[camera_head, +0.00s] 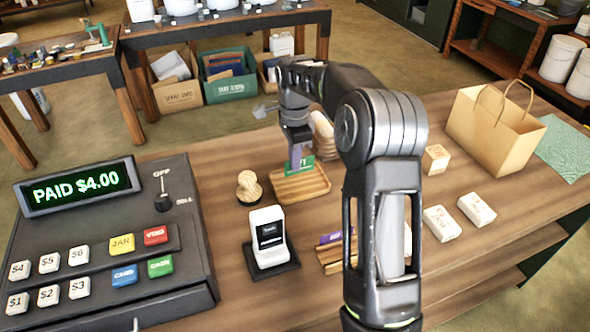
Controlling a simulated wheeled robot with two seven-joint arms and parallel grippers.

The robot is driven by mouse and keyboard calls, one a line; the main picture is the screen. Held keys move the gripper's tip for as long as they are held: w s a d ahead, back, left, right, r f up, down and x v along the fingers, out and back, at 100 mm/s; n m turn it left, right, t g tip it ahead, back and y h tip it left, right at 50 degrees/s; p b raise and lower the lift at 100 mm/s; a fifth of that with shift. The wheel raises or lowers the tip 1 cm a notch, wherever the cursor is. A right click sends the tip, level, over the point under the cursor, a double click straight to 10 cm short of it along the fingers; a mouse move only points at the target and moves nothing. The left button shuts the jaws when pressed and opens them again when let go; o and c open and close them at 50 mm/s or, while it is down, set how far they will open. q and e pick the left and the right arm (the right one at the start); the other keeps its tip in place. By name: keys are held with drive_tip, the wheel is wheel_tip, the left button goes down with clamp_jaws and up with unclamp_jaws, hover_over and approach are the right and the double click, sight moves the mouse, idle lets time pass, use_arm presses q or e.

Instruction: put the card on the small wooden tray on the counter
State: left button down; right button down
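The small wooden tray (318,186) lies on the counter in the middle of the view, with slats along its surface. My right gripper (296,143) points down over the tray's back left part. My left gripper is not in view.
A card reader (268,238), a round wooden knob-like piece (249,187) and a register showing PAID $4.00 (82,186) are left. A wooden rack (333,262) with a purple label is partly behind my arm. A paper bag (492,130) and small boxes (441,223) stand right.

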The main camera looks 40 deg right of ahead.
drive_tip(key=shift+f+p, duration=0.35)
drive_tip(key=shift+f, duration=1.5)
drive_tip(key=shift+f, duration=0.1)
drive_tip(key=shift+f, duration=0.15)
drive_tip(key=c, duration=1.7)
unclamp_jaws()
wheel_tip(320, 180, up, 13)
drive_tip(key=shift+f, duration=0.2)
drive_tip(key=shift+f, duration=0.1)
